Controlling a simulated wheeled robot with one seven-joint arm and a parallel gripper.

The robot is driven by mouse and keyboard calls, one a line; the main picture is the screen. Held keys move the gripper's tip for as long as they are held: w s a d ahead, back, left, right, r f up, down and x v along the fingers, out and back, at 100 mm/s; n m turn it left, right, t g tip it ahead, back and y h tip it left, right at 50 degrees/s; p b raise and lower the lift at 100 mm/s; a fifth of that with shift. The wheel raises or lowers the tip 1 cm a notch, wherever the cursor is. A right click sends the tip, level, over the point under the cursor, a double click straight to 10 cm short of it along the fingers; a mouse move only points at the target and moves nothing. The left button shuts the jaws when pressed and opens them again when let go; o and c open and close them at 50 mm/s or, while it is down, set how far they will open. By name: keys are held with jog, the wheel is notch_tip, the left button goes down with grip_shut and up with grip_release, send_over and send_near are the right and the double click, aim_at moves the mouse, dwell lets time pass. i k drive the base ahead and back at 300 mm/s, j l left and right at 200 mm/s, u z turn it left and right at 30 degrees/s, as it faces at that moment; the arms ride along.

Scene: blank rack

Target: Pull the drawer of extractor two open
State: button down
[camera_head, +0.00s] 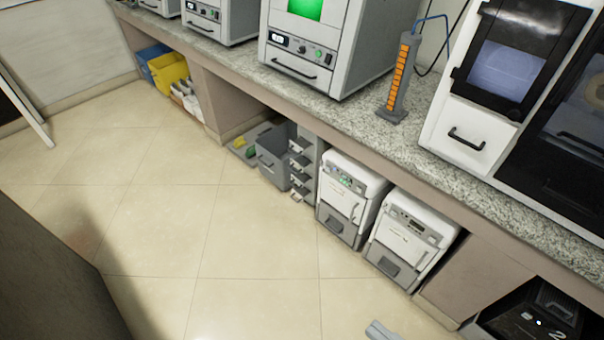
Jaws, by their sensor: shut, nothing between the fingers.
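Several machines have front drawers with handles, and I cannot tell for certain which is extractor two. A black machine (545,310) in the lower right corner, under the counter, carries a figure 2 and a small blue light; it is cut off by the frame. On the counter, a white and black machine (470,132) has a closed front drawer with a black handle (466,139). A grey machine (310,60) with a green window has a closed drawer with a handle. The tip of my gripper (382,331) just shows at the bottom edge, shut and empty, apart from all machines.
The speckled counter (345,118) runs along the wall, with an orange and grey stand (402,80) on it. Two white units (408,237), grey bins (275,155) and a yellow bin (169,72) stand below. The tiled floor (215,215) is clear; a dark panel (50,270) is lower left.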

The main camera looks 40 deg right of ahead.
aim_at(388, 262)
jog(key=i+z, duration=0.4)
jog(key=i, duration=0.25)
jog(key=i+j+z, duration=0.35)
jog(key=i, duration=0.3)
jog(key=i+l, duration=0.05)
jog(key=l, duration=0.05)
